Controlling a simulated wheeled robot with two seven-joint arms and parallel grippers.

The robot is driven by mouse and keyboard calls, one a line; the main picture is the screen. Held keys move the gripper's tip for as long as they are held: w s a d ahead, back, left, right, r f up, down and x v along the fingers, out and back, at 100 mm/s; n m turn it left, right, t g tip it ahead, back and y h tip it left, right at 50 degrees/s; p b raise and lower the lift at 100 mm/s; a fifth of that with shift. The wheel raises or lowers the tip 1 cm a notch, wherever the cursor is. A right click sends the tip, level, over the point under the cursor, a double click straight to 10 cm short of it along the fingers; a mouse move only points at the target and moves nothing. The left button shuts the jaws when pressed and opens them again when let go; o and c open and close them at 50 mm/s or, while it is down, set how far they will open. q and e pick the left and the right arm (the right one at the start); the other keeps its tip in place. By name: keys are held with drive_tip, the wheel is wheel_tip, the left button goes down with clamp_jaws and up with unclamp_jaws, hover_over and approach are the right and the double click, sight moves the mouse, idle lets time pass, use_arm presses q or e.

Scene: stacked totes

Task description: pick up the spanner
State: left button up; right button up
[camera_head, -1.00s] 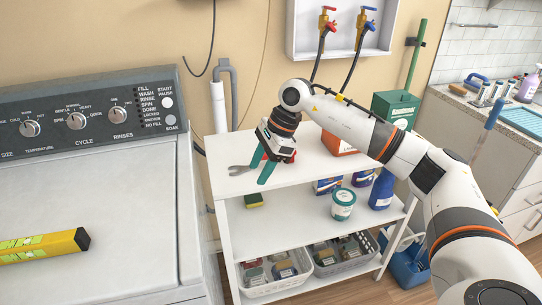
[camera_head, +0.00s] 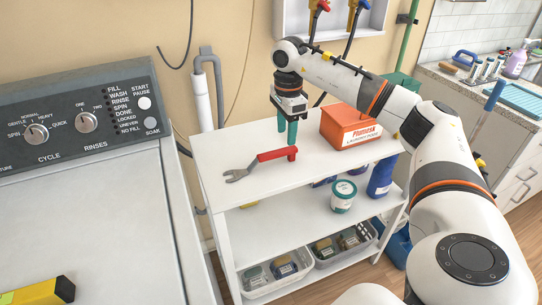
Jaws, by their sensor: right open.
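The spanner (camera_head: 260,163) lies on the top shelf of the white rack, with a grey open jaw at its left end and a red handle running to the right. My right gripper (camera_head: 287,132) points down over the top shelf, its green fingers just behind the handle's right end in the picture. Its fingers are open and hold nothing. I cannot tell whether the fingertips touch the shelf or the handle. My left gripper is not in view.
An orange box (camera_head: 348,128) stands on the top shelf just right of my right gripper. A washing machine (camera_head: 85,215) is at the left, with a yellow level (camera_head: 35,292) on it. Tubs, a blue bottle (camera_head: 381,176) and baskets fill lower shelves. The shelf's front left is clear.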

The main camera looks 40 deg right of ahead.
sight(282, 150)
drive_tip(key=shift+f, duration=1.05)
drive_tip(key=f, duration=0.5)
drive_tip(key=shift+w+a+p, duration=0.15)
drive_tip(key=shift+w+p, duration=0.2)
drive_tip(key=shift+w, duration=0.05)
drive_tip(key=shift+f, duration=0.25)
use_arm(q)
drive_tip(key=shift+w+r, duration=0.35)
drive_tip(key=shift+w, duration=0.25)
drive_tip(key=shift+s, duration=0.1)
use_arm(e)
drive_tip(key=shift+c, duration=0.4)
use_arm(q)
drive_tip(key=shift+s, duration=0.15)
use_arm(e)
clamp_jaws()
